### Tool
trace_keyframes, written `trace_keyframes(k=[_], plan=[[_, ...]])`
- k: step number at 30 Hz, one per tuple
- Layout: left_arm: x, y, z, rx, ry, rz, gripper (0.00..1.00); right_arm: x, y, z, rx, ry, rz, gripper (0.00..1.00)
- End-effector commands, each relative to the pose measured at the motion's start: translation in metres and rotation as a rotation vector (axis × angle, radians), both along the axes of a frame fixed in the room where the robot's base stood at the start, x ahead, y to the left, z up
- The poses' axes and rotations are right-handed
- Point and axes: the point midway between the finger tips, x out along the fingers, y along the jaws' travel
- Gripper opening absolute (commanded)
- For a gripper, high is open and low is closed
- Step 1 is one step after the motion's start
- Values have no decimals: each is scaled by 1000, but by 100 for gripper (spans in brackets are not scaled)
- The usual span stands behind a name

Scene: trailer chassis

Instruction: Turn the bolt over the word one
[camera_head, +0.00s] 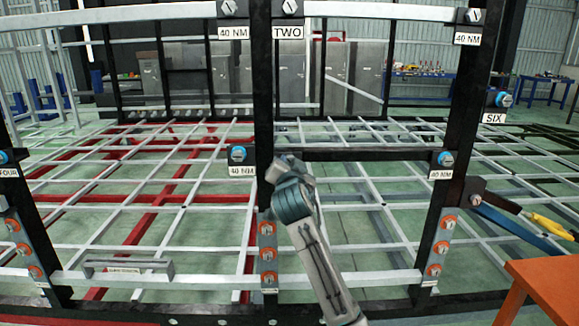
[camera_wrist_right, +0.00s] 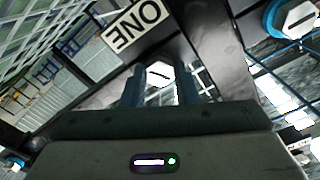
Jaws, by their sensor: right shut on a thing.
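In the right wrist view a hexagonal silver bolt head (camera_wrist_right: 160,73) with a dark mark sits between the two fingers of my right gripper (camera_wrist_right: 160,85), which is shut on it. The white label with the word ONE (camera_wrist_right: 138,27) shows upside down beside it, on the dark frame. In the head view my right gripper (camera_head: 284,172) is at the middle black post, right of a blue-collared bolt (camera_head: 237,154) with a 40 NM label. There the gripper hides the held bolt and its label. My left gripper is not in view.
Other bolts sit at the right post (camera_head: 445,158) and above the TWO label (camera_head: 290,7). Horizontal and vertical frame bars surround my right gripper. A tool with a yellow handle (camera_head: 552,227) and an orange table (camera_head: 548,285) are at the right.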

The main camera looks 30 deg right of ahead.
Motion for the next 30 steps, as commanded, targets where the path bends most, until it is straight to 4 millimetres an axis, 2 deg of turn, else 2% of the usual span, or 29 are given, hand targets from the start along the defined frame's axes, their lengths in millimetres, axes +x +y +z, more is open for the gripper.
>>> trace_keyframes(k=[1,4,12,16,19,22,30], plan=[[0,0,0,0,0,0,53,0,0,-3,2,5,-1,29],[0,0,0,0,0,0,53,0,0,-2,1,4,0,49],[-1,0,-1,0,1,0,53,0,0,-1,0,2,0,49],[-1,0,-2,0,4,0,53,-7,5,-1,0,0,1,49],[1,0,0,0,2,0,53,-20,13,-2,1,-1,2,49],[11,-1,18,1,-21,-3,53,-38,24,-2,3,-1,4,49],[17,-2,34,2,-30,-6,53,-80,49,-2,3,-1,2,49]])
